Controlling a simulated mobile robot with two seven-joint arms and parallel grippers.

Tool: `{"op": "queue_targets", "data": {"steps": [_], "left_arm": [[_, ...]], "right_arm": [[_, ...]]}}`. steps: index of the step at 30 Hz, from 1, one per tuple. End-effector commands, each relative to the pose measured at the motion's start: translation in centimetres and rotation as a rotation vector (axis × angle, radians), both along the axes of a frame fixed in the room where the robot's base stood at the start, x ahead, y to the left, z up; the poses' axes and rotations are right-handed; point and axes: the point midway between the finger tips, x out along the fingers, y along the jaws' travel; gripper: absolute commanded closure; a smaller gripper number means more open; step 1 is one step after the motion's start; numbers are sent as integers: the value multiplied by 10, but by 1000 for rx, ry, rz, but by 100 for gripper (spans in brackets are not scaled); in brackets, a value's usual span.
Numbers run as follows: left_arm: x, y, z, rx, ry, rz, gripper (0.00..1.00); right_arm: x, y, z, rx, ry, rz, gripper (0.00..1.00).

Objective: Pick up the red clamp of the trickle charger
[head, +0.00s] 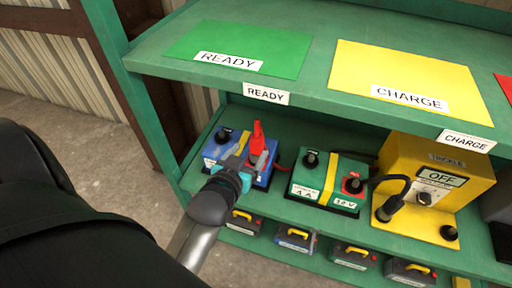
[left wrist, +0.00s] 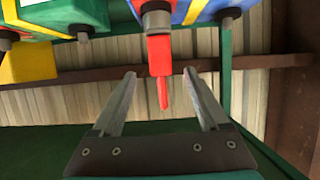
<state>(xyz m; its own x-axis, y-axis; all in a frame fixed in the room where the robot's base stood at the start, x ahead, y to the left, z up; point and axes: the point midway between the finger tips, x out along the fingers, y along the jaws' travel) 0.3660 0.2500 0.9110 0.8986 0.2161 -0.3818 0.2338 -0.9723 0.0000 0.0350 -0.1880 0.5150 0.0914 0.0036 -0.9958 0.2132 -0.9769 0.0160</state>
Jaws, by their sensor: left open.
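The red clamp (head: 258,138) stands upright at the right side of a blue battery (head: 222,150) on the middle shelf. In the left wrist view, the red clamp (left wrist: 160,68) appears between and beyond my fingertips, hanging down because that picture is inverted. My left gripper (head: 251,163) is open and close to the clamp; its two fingers (left wrist: 160,73) flank the clamp's end in the picture, with no contact visible. The yellow trickle charger (head: 468,186) stands to the right, its sign reading OFF. A black clamp (head: 390,209) with a black cable is at its left front.
A green battery (head: 307,181) with a yellow band sits between the blue battery and the charger. The green upper shelf (head: 320,60) overhangs the back, with READY and CHARGE mats. Several dark batteries with yellow handles (head: 296,236) stand on the lower shelf. A green post (head: 130,85) is at left.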

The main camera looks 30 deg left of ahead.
Motion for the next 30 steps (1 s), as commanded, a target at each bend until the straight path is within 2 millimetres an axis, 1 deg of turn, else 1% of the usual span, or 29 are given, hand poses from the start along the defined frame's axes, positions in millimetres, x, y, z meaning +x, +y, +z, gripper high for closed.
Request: {"op": "queue_targets", "data": {"steps": [1,6,9,16,24,27,30], "left_arm": [[9,2,-4,1,-3,0,22],[31,8,-14,0,-1,0,22],[40,10,-18,0,0,0,22],[50,12,-22,0,0,0,22],[81,20,-38,0,0,0,22],[88,22,-40,0,1,0,22],[91,22,-41,-1,1,0,22]], "right_arm": [[0,0,-4,0,0,0,28],[0,0,-9,0,0,0,28],[0,0,-11,0,0,0,28],[0,0,-14,0,0,-1,28],[0,0,-27,0,0,-1,28],[0,0,-28,0,0,-1,28],[0,0,-29,0,0,-1,28]]}}
